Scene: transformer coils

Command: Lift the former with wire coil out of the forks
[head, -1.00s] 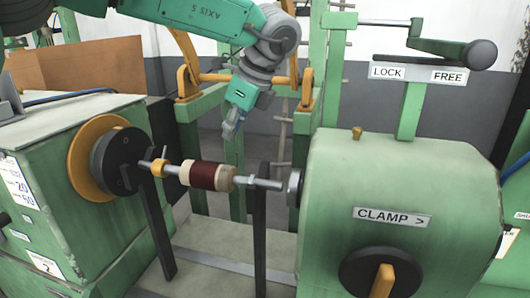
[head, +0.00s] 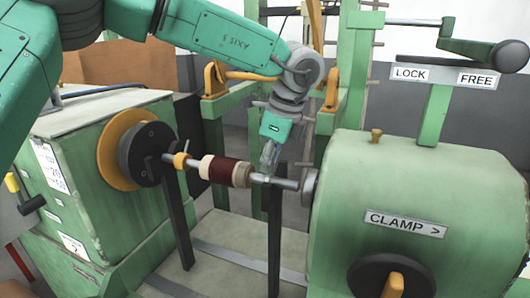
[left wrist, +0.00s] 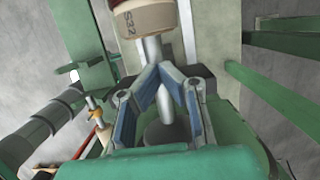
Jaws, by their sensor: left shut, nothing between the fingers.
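The former with wire coil (head: 228,173) is a dark red winding between pale end rings on a steel shaft. The shaft lies across two black upright forks (head: 178,220), (head: 274,235), between the left chuck and the right tailstock. In the left wrist view the former's pale end (left wrist: 146,19) shows the marking S32. My left gripper (head: 268,168) points down at the bare shaft just right of the former, near the right fork. In the left wrist view its fingers (left wrist: 158,76) are shut and empty, with the shaft beyond them; contact is unclear. My right gripper is out of view.
A black chuck with an orange disc (head: 115,140) on a green headstock stands left. The green tailstock (head: 420,180) marked CLAMP stands right, with a LOCK/FREE lever (head: 490,50) above. Green posts and orange brackets (head: 213,80) stand behind.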

